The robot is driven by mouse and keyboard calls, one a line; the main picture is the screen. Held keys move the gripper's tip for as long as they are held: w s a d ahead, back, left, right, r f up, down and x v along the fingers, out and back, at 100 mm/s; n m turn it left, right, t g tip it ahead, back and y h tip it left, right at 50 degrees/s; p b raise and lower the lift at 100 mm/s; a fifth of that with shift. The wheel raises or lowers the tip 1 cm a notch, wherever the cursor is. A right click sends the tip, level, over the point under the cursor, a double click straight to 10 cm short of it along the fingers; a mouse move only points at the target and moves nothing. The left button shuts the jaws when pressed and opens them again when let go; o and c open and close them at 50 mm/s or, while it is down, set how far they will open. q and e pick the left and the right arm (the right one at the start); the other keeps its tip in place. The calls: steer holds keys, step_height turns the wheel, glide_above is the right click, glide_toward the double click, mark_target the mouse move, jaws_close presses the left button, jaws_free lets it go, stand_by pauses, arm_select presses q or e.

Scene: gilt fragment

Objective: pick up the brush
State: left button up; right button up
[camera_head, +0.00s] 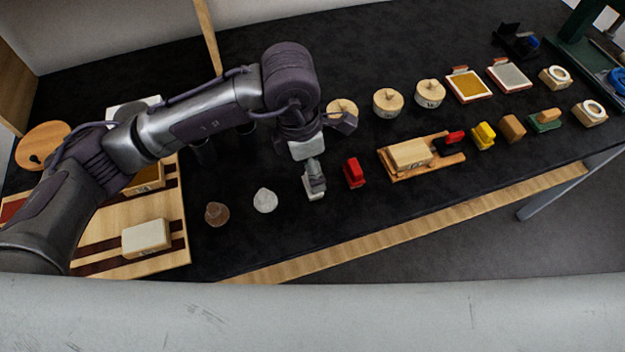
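My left gripper (313,172) points down over the black table, near its front edge. A small grey and white block-like thing (315,192) is directly below it, partly hidden. I cannot tell whether the gripper touches it or whether its fingers are open. No thing is plainly recognisable as the brush at this size. A small red thing with a raised top (354,173) stands just right of the gripper, apart from it. Similar small pieces stand further right: a yellow one (483,136), a brown one (512,128) and a green one with a wooden top (545,120). My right gripper is out of view.
A wooden tray (408,174) holds a pale block (410,154). Round wooden lids (388,102) and framed pads (468,86) stand behind. A brown lump (216,214) and a white lump (265,200) lie left of the gripper. A striped board (172,228) lies further left.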

mark_target(311, 197)
arm_select(q)
steer(key=shift+w+d+f, duration=0.1)
steer(key=shift+f, duration=0.6)
steer(key=shift+f+p, duration=0.35)
step_height(311, 197, down, 4)
steer(key=shift+d+r+p, duration=0.15)
steer(key=shift+r+p, duration=0.05)
steer(key=shift+p, duration=0.45)
steer(key=shift+f, duration=0.4)
steer(key=c, duration=1.2)
steer(key=shift+c, duration=0.2)
steer(key=shift+r, duration=0.15)
